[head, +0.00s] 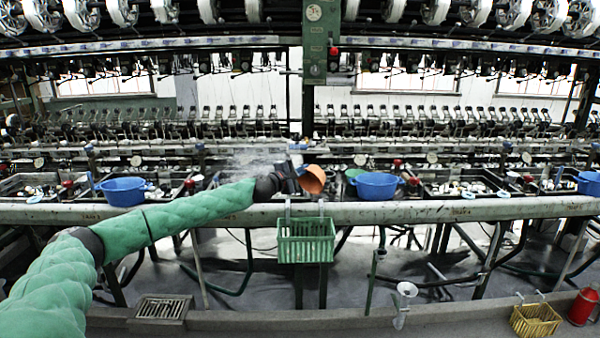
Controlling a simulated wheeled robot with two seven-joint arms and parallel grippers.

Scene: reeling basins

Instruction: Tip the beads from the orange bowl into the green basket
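The orange bowl (313,180) is tilted, up at the level of the basin rail. My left gripper (296,175) is at the bowl's left side and appears to hold it by the rim; the fingers are small and dark here. The green basket (306,243) hangs by hooks from the rail, just below the bowl. My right gripper is out of view.
Blue basins (376,186) stand behind the rail, another at the left (123,191). The long pale rail (450,210) runs across in front of them. A yellow basket (535,320) and a red can (583,306) are at the lower right. The space right of the green basket is open.

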